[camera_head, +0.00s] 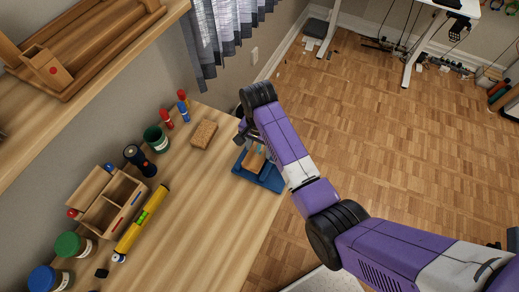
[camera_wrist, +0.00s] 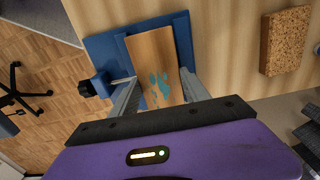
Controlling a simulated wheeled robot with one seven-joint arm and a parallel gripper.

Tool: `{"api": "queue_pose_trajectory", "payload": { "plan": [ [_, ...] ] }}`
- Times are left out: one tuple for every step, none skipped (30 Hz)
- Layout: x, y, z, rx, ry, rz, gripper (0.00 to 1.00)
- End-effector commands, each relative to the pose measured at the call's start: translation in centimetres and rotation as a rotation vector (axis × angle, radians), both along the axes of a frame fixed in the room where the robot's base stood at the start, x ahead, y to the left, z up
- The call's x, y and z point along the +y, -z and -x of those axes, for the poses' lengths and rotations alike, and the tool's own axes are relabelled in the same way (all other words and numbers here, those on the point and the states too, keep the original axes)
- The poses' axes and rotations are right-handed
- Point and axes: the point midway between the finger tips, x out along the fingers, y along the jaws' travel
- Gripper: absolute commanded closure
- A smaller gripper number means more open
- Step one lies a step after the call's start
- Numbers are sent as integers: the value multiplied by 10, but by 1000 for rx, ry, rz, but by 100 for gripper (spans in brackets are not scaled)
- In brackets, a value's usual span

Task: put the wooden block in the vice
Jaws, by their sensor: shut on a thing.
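The wooden block (camera_wrist: 154,50) is light brown with teal marks on its face. It lies within the blue vice (camera_wrist: 107,48), between the vice's sides, in the wrist view. My gripper (camera_wrist: 160,98) has its two grey fingers on either side of the block's near end and is shut on it. In the head view the block (camera_head: 254,158) and the vice (camera_head: 268,178) show at the desk's right end, partly hidden by my arm. The vice's dark handle (camera_wrist: 88,88) sticks out to the left in the wrist view. Whether the block rests on the vice's bed I cannot tell.
A cork-like block (camera_wrist: 287,42) lies on the desk beside the vice. A wooden organiser (camera_head: 108,205), a yellow level (camera_head: 142,219), a torch (camera_head: 139,160) and several jars stand further along the desk. The desk's front half (camera_head: 205,225) is clear.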

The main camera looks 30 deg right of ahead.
Motion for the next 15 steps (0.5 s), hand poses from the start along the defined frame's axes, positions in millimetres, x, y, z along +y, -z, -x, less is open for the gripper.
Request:
{"api": "queue_pose_trajectory", "payload": {
  "plan": [
    [2, 13, 1, 0, -1, 0, 100],
    [3, 16, 1, 0, -1, 0, 100],
    [4, 18, 2, -1, -1, -1, 100],
    [5, 19, 2, -1, -1, -1, 100],
    [5, 19, 2, -1, -1, -1, 100],
    [5, 18, 2, -1, 0, -1, 100],
    [5, 17, 2, -1, 0, 0, 100],
    [5, 17, 2, -1, 0, -1, 100],
    [5, 16, 2, -1, -1, -1, 100],
    [5, 16, 2, -1, -1, -1, 100],
    [5, 16, 2, -1, -1, -1, 100],
    [5, 17, 2, -1, -1, -1, 100],
    [5, 17, 2, -1, -1, -1, 100],
    [5, 18, 2, -1, -1, -1, 100],
    [5, 19, 2, -1, -1, -1, 100]
  ]
}}
